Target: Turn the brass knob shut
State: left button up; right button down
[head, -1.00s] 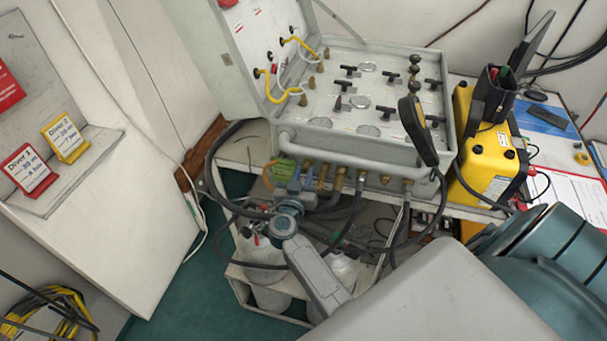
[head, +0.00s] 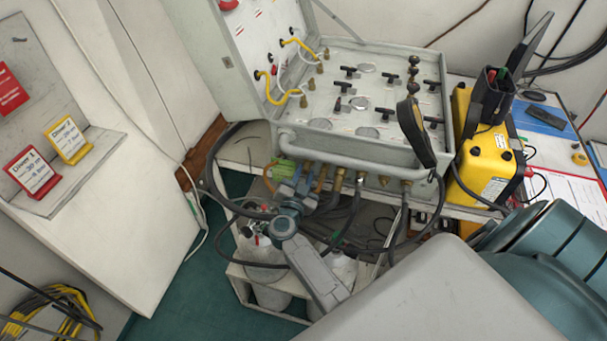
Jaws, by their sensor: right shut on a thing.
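The grey diver air panel (head: 400,155) stands open on a bench, with a row of brass fittings (head: 338,179) along its front lower edge. My right gripper (head: 291,184) reaches up to the left end of this row, just below a green tag (head: 284,169). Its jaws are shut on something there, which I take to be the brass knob. The jaws and wrist hide the knob, so I cannot see how far it is turned. My left gripper is not in view.
Dark hoses (head: 352,215) hang from the fittings close around my right wrist. Gas cylinders (head: 262,258) stand on a white rack below. A yellow case (head: 487,155) sits to the right of the panel.

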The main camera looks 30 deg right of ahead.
jog(key=m, duration=0.3)
jog(key=m+b, duration=0.1)
jog(key=m, duration=0.1)
jog(key=shift+f+m, duration=0.1)
jog(key=shift+m, duration=0.3)
jog(key=m+b, duration=0.1)
jog(key=m, duration=0.4)
jog(key=shift+b, duration=0.4)
jog(key=shift+m, duration=0.3)
jog(key=c, duration=1.5)
grip_release()
